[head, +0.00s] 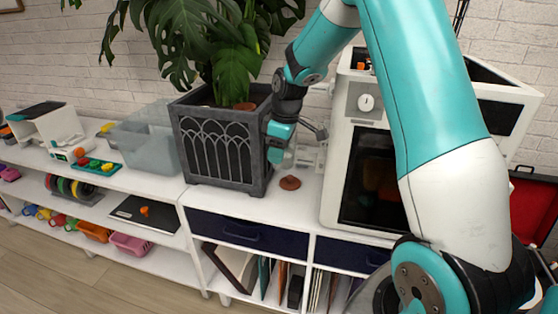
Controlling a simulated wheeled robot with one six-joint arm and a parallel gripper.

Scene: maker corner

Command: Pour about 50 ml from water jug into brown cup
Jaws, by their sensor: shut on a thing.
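My gripper (297,138) is above the top of the white shelf, just right of the grey planter. It is shut on a clear, see-through water jug (308,157), whose outline is faint against the white wall and shelf. The jug's tilt and water level cannot be made out. A small brown cup (290,183) stands on the shelf top, below and slightly left of the jug. The cup's inside is too small to read.
A grey planter (222,176) with a large leafy plant stands close left of my gripper. A white machine with a dark door (368,180) stands close on the right. A clear bin (143,150) is farther left. Bare shelf top (262,208) lies in front of the cup.

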